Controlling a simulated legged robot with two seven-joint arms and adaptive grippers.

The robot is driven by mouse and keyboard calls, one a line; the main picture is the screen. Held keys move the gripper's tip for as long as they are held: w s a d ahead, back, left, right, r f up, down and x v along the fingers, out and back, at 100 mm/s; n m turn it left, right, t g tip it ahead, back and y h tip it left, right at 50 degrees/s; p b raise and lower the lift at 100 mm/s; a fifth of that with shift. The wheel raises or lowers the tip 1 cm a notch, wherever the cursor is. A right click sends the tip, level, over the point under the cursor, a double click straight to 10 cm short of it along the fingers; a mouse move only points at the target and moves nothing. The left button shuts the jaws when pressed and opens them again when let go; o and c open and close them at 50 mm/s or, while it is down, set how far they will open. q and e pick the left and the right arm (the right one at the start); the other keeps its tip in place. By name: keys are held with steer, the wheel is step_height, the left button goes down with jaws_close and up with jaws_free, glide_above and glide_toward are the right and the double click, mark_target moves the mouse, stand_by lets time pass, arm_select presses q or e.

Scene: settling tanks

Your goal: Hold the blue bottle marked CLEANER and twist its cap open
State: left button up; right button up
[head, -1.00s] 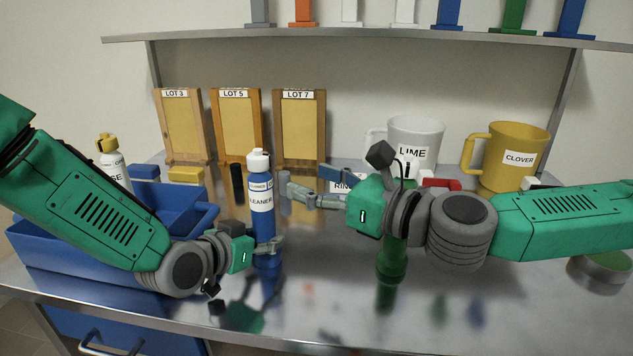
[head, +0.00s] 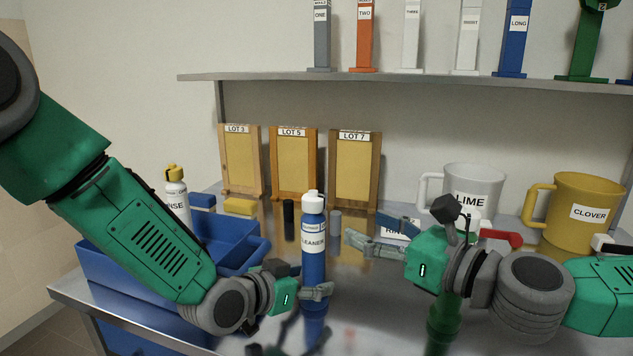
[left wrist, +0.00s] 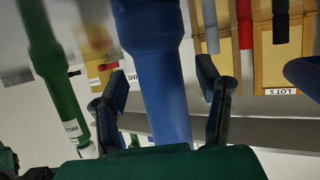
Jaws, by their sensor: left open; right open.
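The blue bottle marked CLEANER (head: 313,262) stands upright on the metal bench, with its white cap (head: 313,201) on top. My left gripper (head: 318,290) is open at the bottle's lower part. In the left wrist view, which is upside down, the blue bottle (left wrist: 158,75) stands between the two spread fingers of my left gripper (left wrist: 165,95); I cannot tell whether either touches it. My right gripper (head: 372,232) is open and empty to the right of the bottle, a little below cap height, fingers pointing left.
A blue bin (head: 235,235) is left of the bottle, with a white bottle (head: 176,195) behind it. A green bottle (head: 443,325) is partly hidden by my right gripper. LIME (head: 485,182) and CLOVER (head: 590,190) mugs stand at back right. A shelf (head: 400,76) runs above.

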arm_select(q)
steer(key=v, duration=1)
steer(key=shift+s+a, duration=0.15)
